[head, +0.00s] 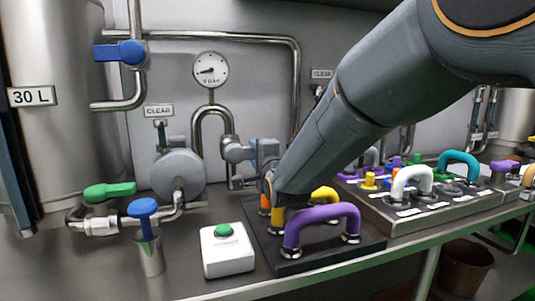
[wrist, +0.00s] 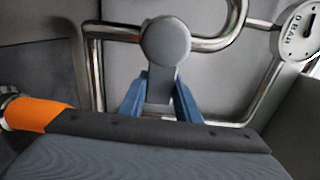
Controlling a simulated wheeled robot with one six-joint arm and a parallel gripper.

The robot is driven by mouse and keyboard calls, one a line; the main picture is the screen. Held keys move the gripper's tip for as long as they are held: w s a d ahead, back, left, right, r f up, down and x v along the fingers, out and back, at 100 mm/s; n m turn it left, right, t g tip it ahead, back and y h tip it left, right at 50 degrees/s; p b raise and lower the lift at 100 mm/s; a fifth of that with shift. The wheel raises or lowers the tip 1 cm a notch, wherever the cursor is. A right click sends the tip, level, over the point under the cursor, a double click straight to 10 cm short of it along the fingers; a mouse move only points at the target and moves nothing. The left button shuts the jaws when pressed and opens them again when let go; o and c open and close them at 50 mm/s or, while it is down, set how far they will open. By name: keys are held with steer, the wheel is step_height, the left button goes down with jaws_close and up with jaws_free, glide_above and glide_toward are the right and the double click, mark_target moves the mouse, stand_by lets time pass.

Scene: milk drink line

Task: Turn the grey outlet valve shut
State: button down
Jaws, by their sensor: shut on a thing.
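The grey outlet valve (head: 237,151) sits on the steel pipe at the back wall, below and right of the gauge. In the wrist view its round grey hub (wrist: 166,41) is at the top centre, and its grey lever (wrist: 160,86) points down from the hub. My gripper (head: 264,150) is at the valve's right side in the head view, partly behind my own arm. In the wrist view the two blue fingers of my gripper (wrist: 158,97) stand on either side of the lever, shut on it. The lever's lower end is hidden.
A pressure gauge (head: 210,70) is above the valve. A purple hose loop (head: 322,219), a yellow one (head: 325,194) and an orange part (wrist: 38,114) lie close below my arm. A white box with a green button (head: 227,251) stands at the front. A grey round pump (head: 178,175) is left.

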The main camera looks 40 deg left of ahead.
steer(key=shift+f, duration=0.15)
steer(key=c, duration=1.5)
jaws_free()
steer(key=shift+s, duration=0.1)
steer(key=shift+o, duration=0.8)
steer(key=v, duration=0.7)
steer(key=shift+s+d+b, duration=0.15)
steer(key=shift+d+b, duration=0.15)
steer(key=shift+d, duration=0.05)
